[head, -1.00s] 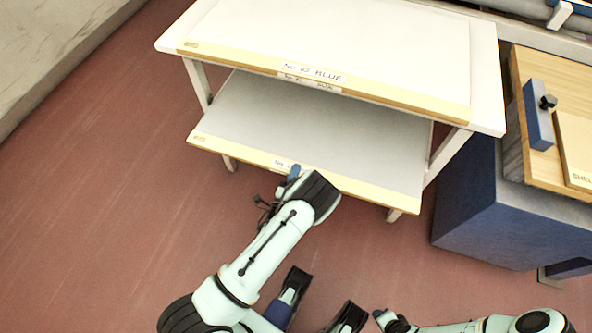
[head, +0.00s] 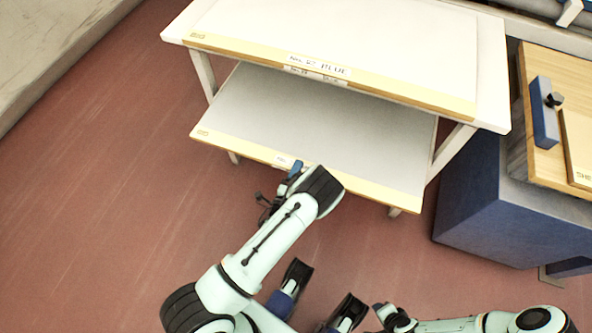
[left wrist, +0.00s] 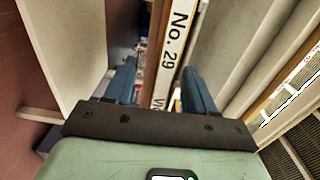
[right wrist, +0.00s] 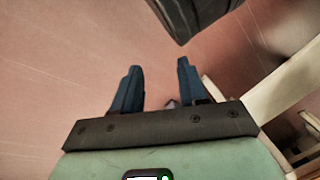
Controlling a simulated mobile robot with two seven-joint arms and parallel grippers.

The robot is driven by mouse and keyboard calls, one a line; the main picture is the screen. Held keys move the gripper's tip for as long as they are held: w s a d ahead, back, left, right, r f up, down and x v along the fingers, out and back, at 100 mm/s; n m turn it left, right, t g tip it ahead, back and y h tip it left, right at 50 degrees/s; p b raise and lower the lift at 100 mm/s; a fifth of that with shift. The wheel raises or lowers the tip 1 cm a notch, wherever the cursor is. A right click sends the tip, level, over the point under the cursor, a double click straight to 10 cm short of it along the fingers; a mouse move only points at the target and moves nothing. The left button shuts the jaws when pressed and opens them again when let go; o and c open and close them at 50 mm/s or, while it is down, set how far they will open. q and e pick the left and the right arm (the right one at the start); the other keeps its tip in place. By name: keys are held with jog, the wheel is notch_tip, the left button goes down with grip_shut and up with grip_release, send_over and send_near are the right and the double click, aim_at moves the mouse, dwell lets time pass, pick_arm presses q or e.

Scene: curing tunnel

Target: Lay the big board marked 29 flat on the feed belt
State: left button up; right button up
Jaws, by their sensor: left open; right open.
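The big board (head: 330,125) is a wide grey-white panel with a pale yellow front strip, lying flat on the lower level of a white rack. Its front label is partly covered by my left gripper in the head view. In the left wrist view the board's edge (left wrist: 168,55) reads "No. 29", with more text cut off. My left gripper (left wrist: 160,75) is open, with the edge between its two blue fingers and gaps showing on both sides. My right gripper (right wrist: 155,80) is open and empty above the red floor. I cannot pick out the feed belt.
Another large board (head: 350,45), labelled BLUE, lies on the rack's top level, above the lower board. Red floor is open to the left.

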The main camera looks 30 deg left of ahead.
pick_arm(q)
jog(key=p+v, duration=0.2)
jog(key=v, duration=1.1)
jog(key=shift+r, duration=0.35)
pick_arm(e)
jog(key=s+a+r+n+g+y, duration=0.1)
jog(key=s+a+r, duration=0.2)
jog(key=s+a, duration=0.2)
jog(key=shift+r+g, duration=0.3)
jog(key=shift+r, duration=0.1)
pick_arm(q)
jog(key=shift+w+r, duration=0.1)
pick_arm(e)
jog(key=shift+r, duration=0.1)
